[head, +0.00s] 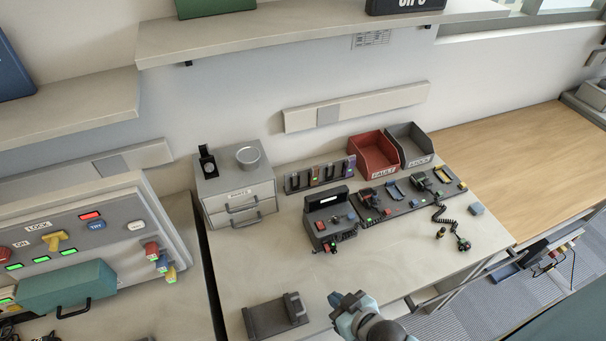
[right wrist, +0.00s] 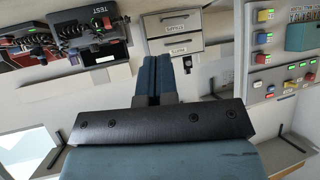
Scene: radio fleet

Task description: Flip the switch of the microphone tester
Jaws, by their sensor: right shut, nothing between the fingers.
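The microphone tester seems to be the dark boxy unit (head: 329,217) with a pale display and small buttons, on the middle of the bench. A dark unit marked TEST (right wrist: 92,38) shows at the upper left of the right wrist view and looks like the same one. Its switch is too small to make out. My right gripper (head: 347,299) is at the front of the bench, apart from the tester and nearer to me. In the right wrist view its blue fingers (right wrist: 152,78) are together with nothing between them. My left gripper is not in view.
A grey holder (head: 275,318) lies near the bench front, left of my right gripper. A drawer box (head: 237,194) stands at the back left. Radios on a dark strip (head: 410,197), a red bin (head: 373,155) and a grey bin (head: 409,147) are to the right. Bench between is clear.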

